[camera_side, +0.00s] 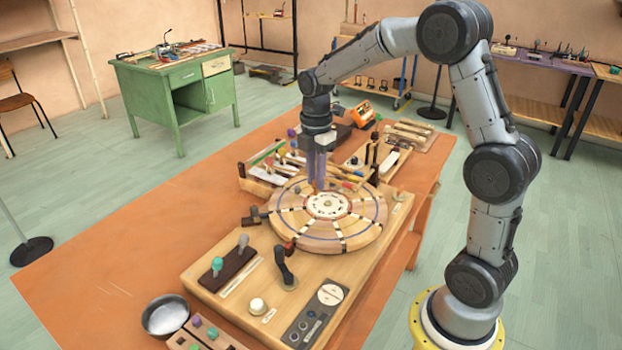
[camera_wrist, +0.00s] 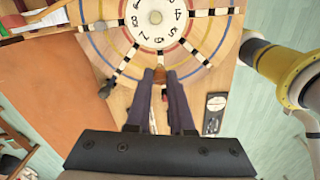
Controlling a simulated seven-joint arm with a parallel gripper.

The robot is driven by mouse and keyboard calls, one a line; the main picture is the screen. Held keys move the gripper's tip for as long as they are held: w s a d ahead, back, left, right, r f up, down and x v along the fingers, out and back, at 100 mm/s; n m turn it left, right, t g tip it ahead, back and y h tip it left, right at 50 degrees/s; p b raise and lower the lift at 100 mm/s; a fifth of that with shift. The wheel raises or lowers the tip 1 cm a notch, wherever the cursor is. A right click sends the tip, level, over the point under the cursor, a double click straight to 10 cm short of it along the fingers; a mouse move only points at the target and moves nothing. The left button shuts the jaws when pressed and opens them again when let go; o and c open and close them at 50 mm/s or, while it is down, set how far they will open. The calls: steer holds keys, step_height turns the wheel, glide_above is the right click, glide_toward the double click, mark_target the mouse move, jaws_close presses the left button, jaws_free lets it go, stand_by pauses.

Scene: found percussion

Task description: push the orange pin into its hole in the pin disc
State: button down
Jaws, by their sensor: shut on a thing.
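The pin disc (camera_side: 310,241) is a round wooden wheel with coloured rings, dark-and-light radial strips and a white numbered centre. It lies flat on a wooden base and also fills the top of the wrist view (camera_wrist: 207,47). My gripper (camera_side: 318,186) points down over the disc, its fingertips close to the disc face near the numbered centre. In the wrist view its two fingers (camera_wrist: 160,82) are shut on the orange pin (camera_wrist: 160,73), a small brownish-orange piece between the tips. The pin's lower end and its hole are hidden. I cannot tell whether the pin touches the disc.
The wooden base (camera_side: 225,298) carries a dark lever (camera_side: 285,268), a white knob (camera_side: 258,306) and a panel with a dial (camera_side: 331,294). A metal bowl (camera_side: 166,315) stands at the front. Trays of tools crowd behind the disc. The orange tabletop (camera_side: 110,265) is clear at left.

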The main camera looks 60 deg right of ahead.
mark_target(315, 195)
steer(key=shift+f, duration=2.9)
steer(key=shift+f, duration=1.55)
steer(key=c, duration=0.7)
jaws_free()
